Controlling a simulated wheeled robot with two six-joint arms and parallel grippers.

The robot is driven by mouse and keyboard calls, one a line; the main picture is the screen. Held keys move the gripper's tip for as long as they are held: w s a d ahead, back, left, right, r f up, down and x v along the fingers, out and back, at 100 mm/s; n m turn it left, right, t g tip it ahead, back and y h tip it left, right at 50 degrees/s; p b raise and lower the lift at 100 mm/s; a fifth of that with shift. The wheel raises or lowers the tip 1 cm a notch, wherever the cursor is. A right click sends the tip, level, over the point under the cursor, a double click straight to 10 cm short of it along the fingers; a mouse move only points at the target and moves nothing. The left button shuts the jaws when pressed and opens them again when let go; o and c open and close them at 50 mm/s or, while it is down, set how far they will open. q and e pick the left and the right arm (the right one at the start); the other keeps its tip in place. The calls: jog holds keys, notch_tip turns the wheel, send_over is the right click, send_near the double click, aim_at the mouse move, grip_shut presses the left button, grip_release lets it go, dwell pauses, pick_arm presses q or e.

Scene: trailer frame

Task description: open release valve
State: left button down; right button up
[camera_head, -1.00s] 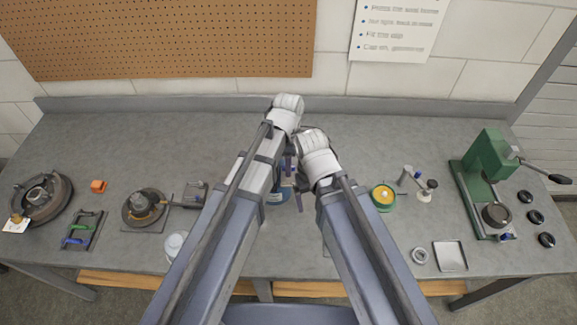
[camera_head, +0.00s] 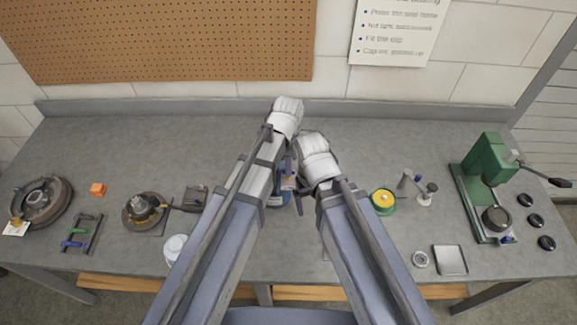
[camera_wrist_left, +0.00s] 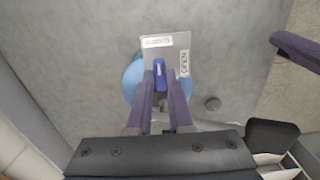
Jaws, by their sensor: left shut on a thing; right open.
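The release valve shows in the left wrist view as a grey plate (camera_wrist_left: 180,45) with a white tag and an "OPEN" label, above a round light-blue body (camera_wrist_left: 132,75). A small dark-blue lever (camera_wrist_left: 160,74) stands at the plate's lower edge. My left gripper (camera_wrist_left: 160,88) is shut on this lever, one finger on each side. In the head view the blue body (camera_head: 274,201) is partly hidden below my left gripper (camera_head: 290,167). My right gripper (camera_head: 299,208) is open beside the valve, to its right; one finger shows in the left wrist view (camera_wrist_left: 298,48).
A green press (camera_head: 487,170) stands at the right. A green-rimmed yellow part (camera_head: 383,200), a ring (camera_head: 420,259) and a metal tray (camera_head: 450,260) lie nearer. A round hub (camera_head: 143,210), a white jar (camera_head: 175,247) and an orange block (camera_head: 98,189) are at the left. The back of the bench is clear.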

pick_arm(q)
jog(key=m, duration=0.4)
jog(key=shift+m, duration=0.4)
jog(key=m, duration=0.9)
jog(key=shift+m, duration=1.9)
jog(key=c, duration=0.8)
grip_release()
